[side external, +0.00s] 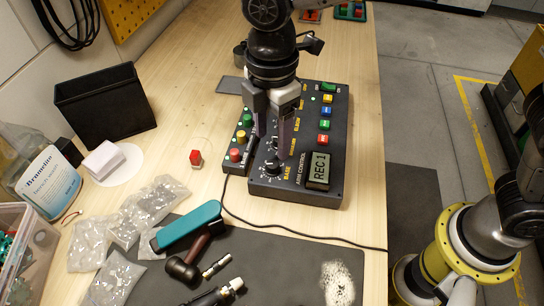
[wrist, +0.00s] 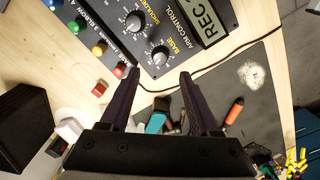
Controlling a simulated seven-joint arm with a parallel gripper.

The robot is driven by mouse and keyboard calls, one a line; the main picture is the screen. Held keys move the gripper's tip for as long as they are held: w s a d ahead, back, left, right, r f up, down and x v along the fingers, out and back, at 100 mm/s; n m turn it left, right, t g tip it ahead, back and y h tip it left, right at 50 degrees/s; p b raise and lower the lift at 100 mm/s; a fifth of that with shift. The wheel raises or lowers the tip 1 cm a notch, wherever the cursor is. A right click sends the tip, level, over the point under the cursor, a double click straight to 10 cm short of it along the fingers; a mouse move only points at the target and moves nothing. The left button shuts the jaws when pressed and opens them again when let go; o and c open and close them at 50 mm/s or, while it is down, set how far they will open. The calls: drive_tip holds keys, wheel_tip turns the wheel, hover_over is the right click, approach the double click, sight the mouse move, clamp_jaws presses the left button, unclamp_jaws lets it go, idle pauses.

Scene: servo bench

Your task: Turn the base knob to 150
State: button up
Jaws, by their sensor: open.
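The base knob (wrist: 160,56) is a small black knob with a white scale ring, beside the label BASE on the dark arm control box (wrist: 228,50). Its setting is too small to read. In the side view the base knob (side external: 272,166) sits near the box's front left, partly beside my fingers. My gripper (side external: 274,147) is open and empty above the knobs, fingers pointing down. In the wrist view my gripper (wrist: 159,73) has its two dark fingertips apart, one on each side of the line to the base knob. I cannot tell their height above it.
The shoulder knob (wrist: 135,20) is close behind the base knob. The display (side external: 318,171) reads REC1. A narrow panel with coloured buttons (side external: 236,155) stands left of the box.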

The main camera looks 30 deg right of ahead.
sight(272, 164)
wheel_tip(272, 164, down, 7)
drive_tip(key=shift+r, duration=0.1)
idle(0.3)
clamp_jaws()
